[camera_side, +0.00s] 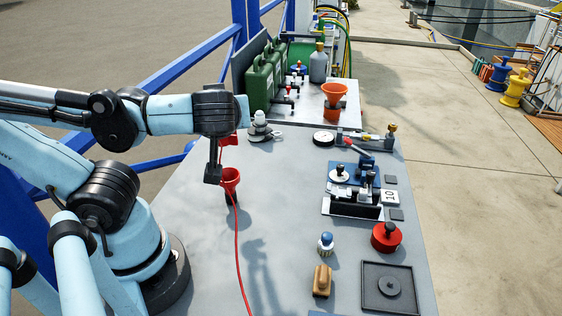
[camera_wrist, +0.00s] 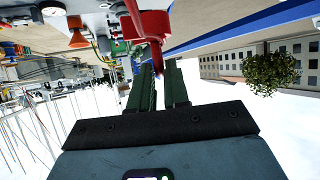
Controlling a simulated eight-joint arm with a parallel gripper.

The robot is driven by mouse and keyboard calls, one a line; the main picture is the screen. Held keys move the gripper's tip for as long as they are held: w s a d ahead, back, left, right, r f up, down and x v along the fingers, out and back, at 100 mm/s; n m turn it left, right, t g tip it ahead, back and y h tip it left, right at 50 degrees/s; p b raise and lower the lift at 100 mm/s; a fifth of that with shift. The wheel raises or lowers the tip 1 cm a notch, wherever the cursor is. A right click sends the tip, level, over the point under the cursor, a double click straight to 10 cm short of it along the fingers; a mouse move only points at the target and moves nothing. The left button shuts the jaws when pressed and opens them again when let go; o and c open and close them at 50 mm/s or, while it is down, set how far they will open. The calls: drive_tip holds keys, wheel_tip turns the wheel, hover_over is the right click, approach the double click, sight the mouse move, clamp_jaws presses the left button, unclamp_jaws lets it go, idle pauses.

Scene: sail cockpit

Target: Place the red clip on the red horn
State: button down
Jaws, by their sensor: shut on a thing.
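A red cable runs from near the horn down the table. In the wrist view my gripper (camera_wrist: 162,78) has its two dark fingers close together on a narrow red piece, seemingly the clip (camera_wrist: 156,56). Whether clip and horn touch cannot be told.
An orange funnel (camera_side: 334,92) stands farther back. The table's middle is clear.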

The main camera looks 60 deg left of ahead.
drive_tip(key=shift+f, duration=3.55)
drive_tip(key=shift+f, duration=0.6)
drive_tip(key=c, duration=1.1)
unclamp_jaws()
drive_tip(key=shift+r, duration=0.1)
